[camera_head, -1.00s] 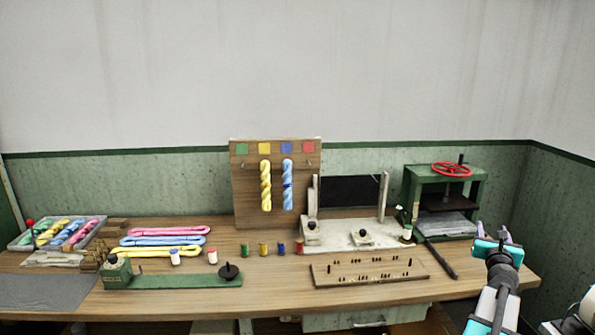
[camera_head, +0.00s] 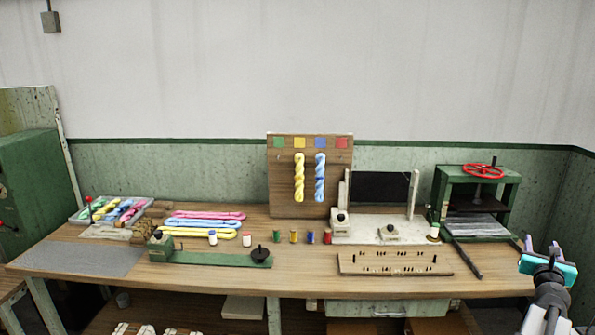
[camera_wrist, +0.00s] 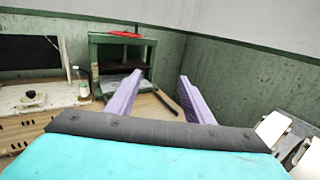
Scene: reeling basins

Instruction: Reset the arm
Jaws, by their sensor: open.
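My gripper (camera_head: 541,243) is at the right in the head view, raised near the right end of the bench (camera_head: 215,285). In the wrist view its two pale purple fingers (camera_wrist: 157,100) stand wide apart with nothing between them. Beyond the fingers in that view is the green press (camera_wrist: 122,75), upright on the bench. The press (camera_head: 476,200) also shows in the head view, with a red handwheel on top, left of my gripper.
A wooden board (camera_head: 309,210) holds yellow and blue twisted skeins. Several spools, loose skeins (camera_head: 205,216) and a pegged rack (camera_head: 395,263) lie on the bench. A dark bar (camera_head: 466,260) lies near the press. A green cabinet (camera_head: 38,180) stands at the far left.

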